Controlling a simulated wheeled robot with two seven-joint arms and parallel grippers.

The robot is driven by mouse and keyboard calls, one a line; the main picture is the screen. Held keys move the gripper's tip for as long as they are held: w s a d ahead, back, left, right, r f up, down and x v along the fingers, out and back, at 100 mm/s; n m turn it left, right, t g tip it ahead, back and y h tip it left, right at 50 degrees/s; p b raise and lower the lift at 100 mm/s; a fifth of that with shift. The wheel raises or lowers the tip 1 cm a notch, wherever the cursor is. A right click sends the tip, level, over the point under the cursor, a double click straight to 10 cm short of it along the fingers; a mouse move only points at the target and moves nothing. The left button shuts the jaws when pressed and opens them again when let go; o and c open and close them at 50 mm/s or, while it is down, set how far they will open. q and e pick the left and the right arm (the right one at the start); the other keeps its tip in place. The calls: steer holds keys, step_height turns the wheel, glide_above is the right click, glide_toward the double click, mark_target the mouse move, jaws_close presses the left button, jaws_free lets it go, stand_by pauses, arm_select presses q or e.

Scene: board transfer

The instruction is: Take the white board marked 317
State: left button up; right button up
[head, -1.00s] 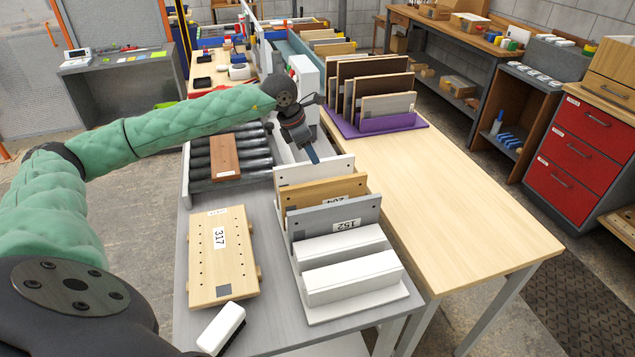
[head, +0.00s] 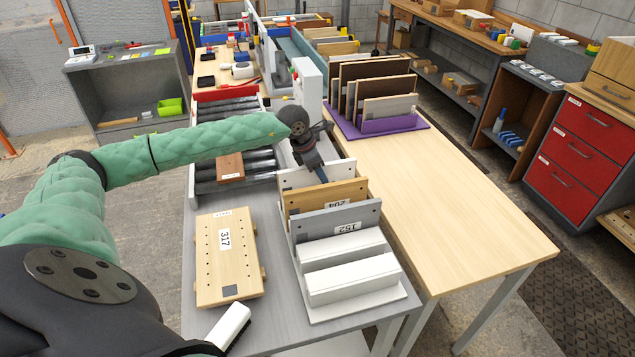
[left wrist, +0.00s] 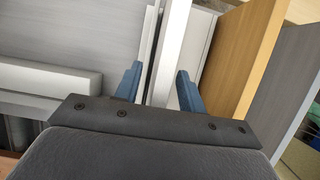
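The label 317 is on a light wooden board (head: 227,258) lying flat on the grey table in the head view, not on a white one. A white board (head: 345,170) stands upright at the back of the white rack (head: 361,308), partly hidden by my arm and the boards in front. No number shows on it. My left gripper (head: 322,178) is over this white board. In the left wrist view its blue fingers (left wrist: 158,87) are open, one on each side of the white board's edge (left wrist: 172,50), with gaps beside it. My right gripper is not in view.
A wooden board marked 204 (head: 308,198) and a grey board marked 152 (head: 309,225) stand in the rack, their labels upside down. A brown board (head: 230,168) lies on the rollers. A purple rack (head: 392,126) holds several boards. The wooden table (head: 455,210) has clear room.

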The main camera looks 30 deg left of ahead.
arm_select(q)
jaws_close()
stand_by(1.5)
